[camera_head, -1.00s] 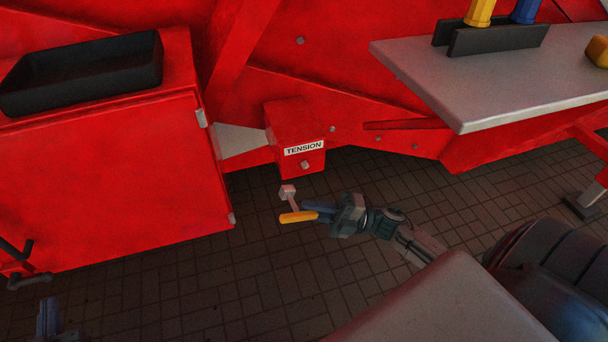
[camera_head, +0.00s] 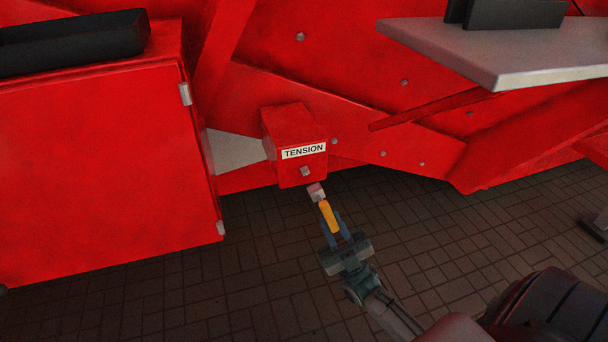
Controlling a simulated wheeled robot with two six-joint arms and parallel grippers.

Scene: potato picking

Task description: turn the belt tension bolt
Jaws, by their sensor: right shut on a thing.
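The tension bolt (camera_head: 305,171) is a small grey head on the front of a red box (camera_head: 293,137) labelled TENSION, in the middle of the head view. My right gripper (camera_head: 333,222) is below the box and a little right of it. It is shut on a wrench with a yellow-orange handle (camera_head: 328,215) and a pale socket head (camera_head: 316,191). The wrench points up toward the bolt. Its head appears just below and right of the bolt, and I cannot tell whether they touch. My left gripper is not visible.
A red cabinet (camera_head: 100,165) with a black tray (camera_head: 70,42) on top stands at the left. A grey shelf (camera_head: 510,62) juts out at the upper right. Dark paved floor (camera_head: 240,285) lies open below. A dark wheel-like shape is at the lower right.

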